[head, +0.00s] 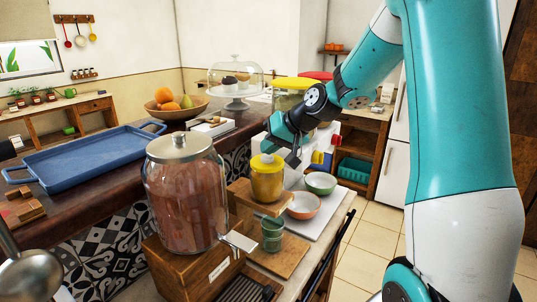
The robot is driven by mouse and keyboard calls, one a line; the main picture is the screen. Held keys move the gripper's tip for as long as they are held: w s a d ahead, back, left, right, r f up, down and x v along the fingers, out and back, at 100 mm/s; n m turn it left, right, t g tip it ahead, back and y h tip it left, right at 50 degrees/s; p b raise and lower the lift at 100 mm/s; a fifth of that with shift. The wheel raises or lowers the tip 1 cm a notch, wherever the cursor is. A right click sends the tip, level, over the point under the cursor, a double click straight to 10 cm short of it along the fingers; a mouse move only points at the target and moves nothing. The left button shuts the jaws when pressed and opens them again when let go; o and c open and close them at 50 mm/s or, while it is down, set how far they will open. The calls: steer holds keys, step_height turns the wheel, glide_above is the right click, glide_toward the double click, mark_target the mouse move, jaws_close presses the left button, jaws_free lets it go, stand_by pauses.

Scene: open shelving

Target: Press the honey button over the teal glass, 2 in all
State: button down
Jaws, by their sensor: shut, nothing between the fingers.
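A honey-yellow dispenser (267,183) with a rounded yellow button-like top (266,161) stands on a raised wooden ledge (260,202). A small dark teal glass (272,236) stands upright below the ledge, on a wooden board; its inside is too small to make out. My gripper (293,160) is shut and empty. It points down at the upper right of the yellow dispenser, near its top; I cannot tell whether it touches it.
A large glass jar (186,195) with a metal lid stands on a wooden box left of the dispenser. A green bowl (320,183) and an orange bowl (303,206) sit close on the right. A blue tray (85,158) lies on the back counter.

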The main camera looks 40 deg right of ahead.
steer(key=shift+r, duration=0.55)
step_height(320, 180, up, 5)
steer(key=p, duration=0.4)
steer(key=shift+r+p, duration=0.1)
steer(key=shift+p, duration=0.2)
stand_by(0.4)
